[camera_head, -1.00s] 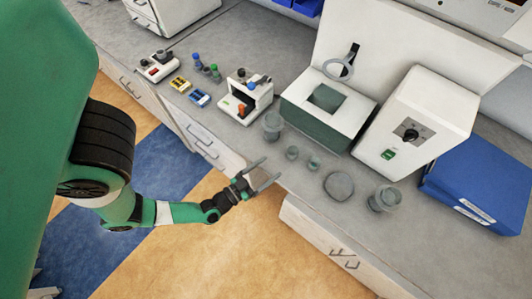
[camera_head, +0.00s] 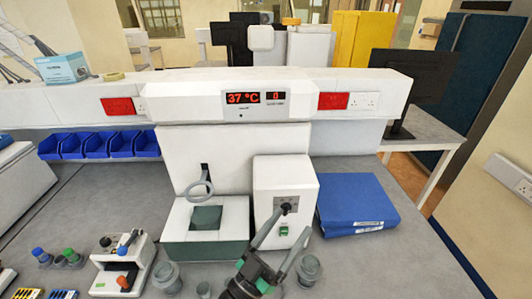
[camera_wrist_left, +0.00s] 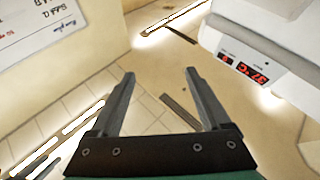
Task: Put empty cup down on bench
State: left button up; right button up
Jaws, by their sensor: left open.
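My left gripper (camera_head: 290,226) is raised in front of the white box with a dial, its fingers apart and pointing up. In the left wrist view its fingers (camera_wrist_left: 160,76) are spread with nothing between them. A grey cup (camera_head: 308,268) stands on the bench (camera_head: 405,265) just right of the gripper. Another grey cup (camera_head: 167,278) stands further left, and a smaller one (camera_head: 204,291) is cut by the bottom edge. I cannot tell which cup is the empty one or see inside them. My right gripper is not in view.
Behind are the white box with a dial (camera_head: 285,195), a green-and-white device (camera_head: 205,245) and a blue binder (camera_head: 355,205). A small white device (camera_head: 123,265) and capped tubes (camera_head: 70,256) are left. Bench right of the binder is clear.

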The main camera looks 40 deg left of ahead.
pick_arm(q)
notch_tip(320, 180, up, 13)
jog(key=d+m+t+h, duration=0.2)
jog(key=h, duration=0.1)
jog(key=s+r+t, duration=0.1)
jog(key=s+r, duration=0.3)
jog(key=r, duration=0.7)
jog(key=s+r+t, duration=0.1)
jog(key=s+r, duration=0.4)
jog(key=r, duration=0.6)
jog(key=shift+d+y, duration=0.15)
jog(key=shift+y, duration=0.15)
